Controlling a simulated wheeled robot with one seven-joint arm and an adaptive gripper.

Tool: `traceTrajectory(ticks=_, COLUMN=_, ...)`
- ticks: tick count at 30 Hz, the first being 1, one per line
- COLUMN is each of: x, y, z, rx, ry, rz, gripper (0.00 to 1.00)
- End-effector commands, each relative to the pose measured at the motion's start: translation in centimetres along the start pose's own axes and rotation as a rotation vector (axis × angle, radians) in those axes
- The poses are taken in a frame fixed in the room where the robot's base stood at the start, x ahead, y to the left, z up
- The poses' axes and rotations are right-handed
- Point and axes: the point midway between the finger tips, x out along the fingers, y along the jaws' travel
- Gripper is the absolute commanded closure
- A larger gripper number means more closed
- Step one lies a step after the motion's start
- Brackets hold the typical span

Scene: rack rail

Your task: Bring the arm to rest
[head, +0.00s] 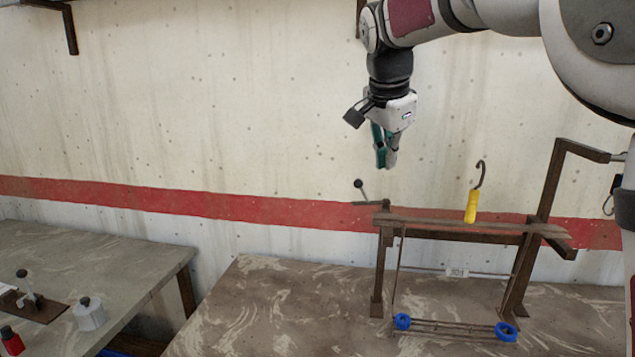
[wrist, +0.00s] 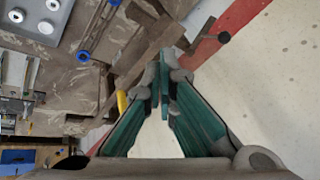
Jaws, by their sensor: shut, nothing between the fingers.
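My gripper (head: 385,160) hangs from my raised arm in the upper right of the head view, with its fingers pointing down. It is in free air above the left end of the rack rail (head: 430,226) and touches nothing there. In the wrist view the teal fingers of my gripper (wrist: 163,75) come together at their tips with nothing held. A hook with a yellow handle (head: 471,206) is at the rail, right of my gripper. Its yellow part shows partly behind a finger in the wrist view (wrist: 121,101).
The rack stands on a brown table (head: 260,300), with two blue rings (head: 403,321) on its lower bars. A rod with a dark ball (head: 358,184) rises at the rail's left end. A grey table (head: 130,265) at left holds a grey jar (head: 89,313) and a red bottle (head: 11,340).

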Motion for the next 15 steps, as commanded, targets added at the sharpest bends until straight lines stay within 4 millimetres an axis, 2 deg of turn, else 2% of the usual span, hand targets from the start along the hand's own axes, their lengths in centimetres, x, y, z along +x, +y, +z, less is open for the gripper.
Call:
traceTrajectory(ticks=1, x=-0.8, y=2.4, z=-0.4, rx=-0.043, ry=-0.032, rz=-0.010, gripper=1.00)
traceTrajectory(ticks=7, x=-3.1, y=10.6, z=0.5, rx=-0.277, ry=-0.111, rz=-0.068, gripper=1.00)
traceTrajectory(ticks=11, x=-4.2, y=15.9, z=2.2, rx=-0.443, ry=-0.130, rz=-0.113, gripper=1.00)
traceTrajectory(ticks=15, x=-5.0, y=21.5, z=4.9, rx=-0.627, ry=-0.123, rz=-0.155, gripper=1.00)
